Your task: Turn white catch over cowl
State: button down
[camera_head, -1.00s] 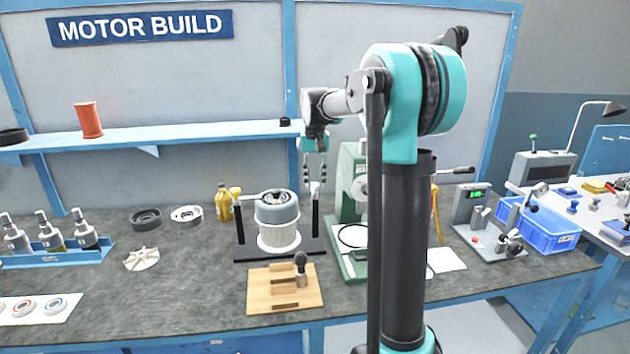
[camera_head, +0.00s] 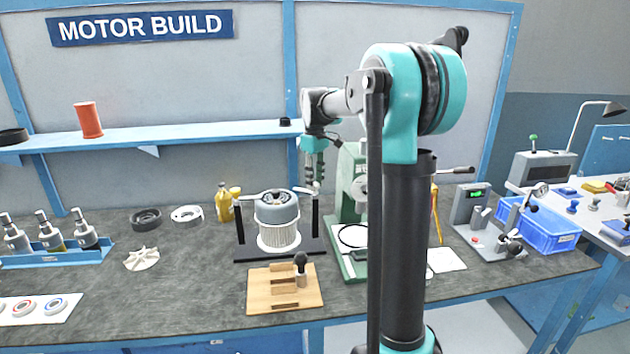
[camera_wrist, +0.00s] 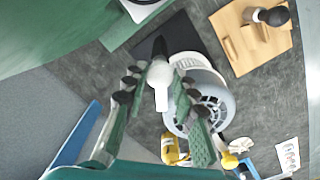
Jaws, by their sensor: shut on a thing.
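The grey cowl (camera_head: 277,207) with a slotted round top sits over a white ribbed motor body (camera_head: 278,237) between two black posts. It also shows in the wrist view (camera_wrist: 215,105). The white catch (camera_head: 314,186) is on top of the right post; in the wrist view its round hub and short arm (camera_wrist: 161,98) lie beside the cowl's edge. Whether the arm overlaps the cowl is unclear. My gripper (camera_head: 315,181) points down over the right post, its fingers shut on the white catch (camera_wrist: 159,76).
A green press (camera_head: 350,200) stands close to the right of my gripper. A wooden block with a black-knobbed tool (camera_head: 285,290) lies in front. A yellow bottle (camera_head: 222,203) stands behind the left post.

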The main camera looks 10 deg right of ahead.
jog(key=n, duration=0.6)
jog(key=shift+n, duration=0.4)
dwell(0.4)
jog(key=c, duration=1.2)
grip_release()
jog(key=shift+r, duration=0.1)
notch_tip(320, 180, up, 12)
